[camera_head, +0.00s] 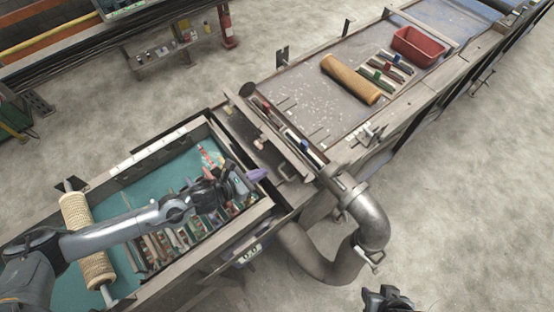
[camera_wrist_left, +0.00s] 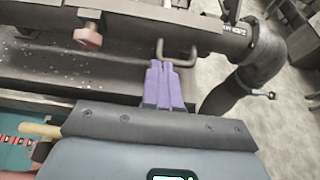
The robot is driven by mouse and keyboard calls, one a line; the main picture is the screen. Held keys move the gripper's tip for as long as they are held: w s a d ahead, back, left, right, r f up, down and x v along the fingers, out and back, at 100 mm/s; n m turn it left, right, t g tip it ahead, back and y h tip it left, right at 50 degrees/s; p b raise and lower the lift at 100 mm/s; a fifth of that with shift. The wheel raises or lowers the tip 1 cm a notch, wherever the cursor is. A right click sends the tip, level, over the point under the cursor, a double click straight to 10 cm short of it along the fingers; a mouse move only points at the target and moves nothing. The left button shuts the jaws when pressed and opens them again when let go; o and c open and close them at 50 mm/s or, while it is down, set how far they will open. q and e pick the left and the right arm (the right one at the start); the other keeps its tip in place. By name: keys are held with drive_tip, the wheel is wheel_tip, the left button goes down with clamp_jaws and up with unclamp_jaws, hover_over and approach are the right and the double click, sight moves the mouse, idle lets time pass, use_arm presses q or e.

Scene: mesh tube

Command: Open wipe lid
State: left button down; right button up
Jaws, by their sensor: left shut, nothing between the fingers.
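My left gripper (camera_head: 257,175) reaches over the right end of the teal tray. Its purple fingers (camera_wrist_left: 165,88) are together, with nothing between them. In the left wrist view, a bent metal handle (camera_wrist_left: 176,60) on a dark metal bar (camera_wrist_left: 140,30) lies just beyond the fingertips. I cannot tell whether they touch it. The handle also seems to show in the head view (camera_head: 286,173), right of my fingers. No part is clearly recognisable as the wipe lid. My right gripper (camera_head: 386,300) shows only partly at the bottom edge, and its fingers are unclear.
A thick grey pipe (camera_head: 370,215) bends down right of the bar. The far table (camera_head: 310,95) carries a tan roll (camera_head: 350,80) and a red bin (camera_head: 418,45).

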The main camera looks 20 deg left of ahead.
use_arm(q)
drive_tip(key=w+d+p, duration=0.2)
drive_tip(key=w+d, duration=0.2)
drive_tip(key=w, duration=0.2)
idle(0.4)
